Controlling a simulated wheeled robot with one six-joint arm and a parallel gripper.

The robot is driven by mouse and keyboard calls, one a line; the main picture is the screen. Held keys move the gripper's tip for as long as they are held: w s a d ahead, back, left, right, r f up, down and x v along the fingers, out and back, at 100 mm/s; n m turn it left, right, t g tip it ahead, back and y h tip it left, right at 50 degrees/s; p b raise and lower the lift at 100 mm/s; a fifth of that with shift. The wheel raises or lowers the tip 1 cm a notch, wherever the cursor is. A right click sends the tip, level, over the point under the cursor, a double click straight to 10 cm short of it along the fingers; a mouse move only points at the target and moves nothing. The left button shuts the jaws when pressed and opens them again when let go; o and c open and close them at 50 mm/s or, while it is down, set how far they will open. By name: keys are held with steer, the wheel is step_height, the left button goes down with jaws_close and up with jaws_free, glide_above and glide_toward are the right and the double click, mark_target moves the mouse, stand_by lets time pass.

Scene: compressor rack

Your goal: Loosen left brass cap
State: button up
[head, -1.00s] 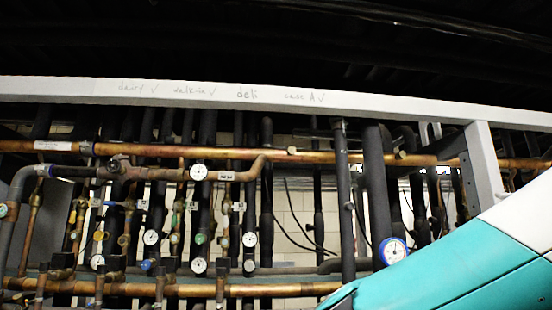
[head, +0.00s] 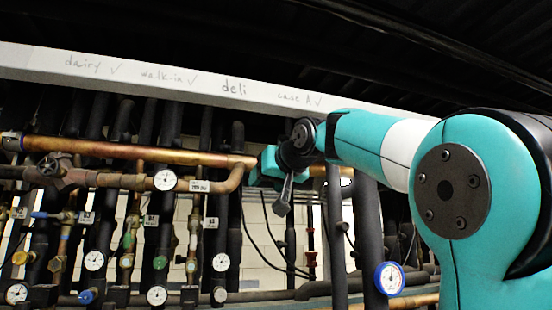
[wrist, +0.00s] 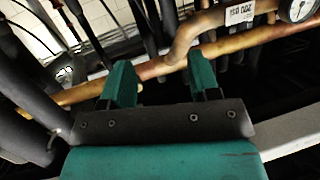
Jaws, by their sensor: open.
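My gripper (wrist: 160,68) is open and empty in the wrist view, its two teal fingers pointing toward a copper pipe (wrist: 236,46) that crosses behind them. A small pale spot (wrist: 140,88) beside the left finger may be part of the left brass cap; the finger and the dark make it hard to tell. In the head view my gripper's teal end (head: 266,168) is just right of the pipe's bend and covers the place where the cap sits. I cannot tell whether any finger touches the pipe.
A blue-rimmed gauge (head: 390,278) is on the lower right. A white gauge (head: 165,180) and red-brown valve (head: 62,172) sit left of my gripper. Dark vertical pipes stand behind. A white labelled beam (head: 200,80) runs above.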

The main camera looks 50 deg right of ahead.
steer(key=s+d+r+m+t+h, duration=0.1)
steer(key=s+d+r+h, duration=0.15)
steer(key=r, duration=0.25)
steer(key=s+d+r+m+h, duration=0.1)
steer(key=s+d+r+h, duration=0.15)
steer(key=r, duration=0.25)
steer(key=w+d+y+p, duration=0.1)
steer(key=w+d+p, duration=0.7)
steer(key=w, duration=0.6)
steer(key=shift+d, duration=0.15)
steer(key=shift+c, duration=0.2)
steer(key=c, duration=0.9)
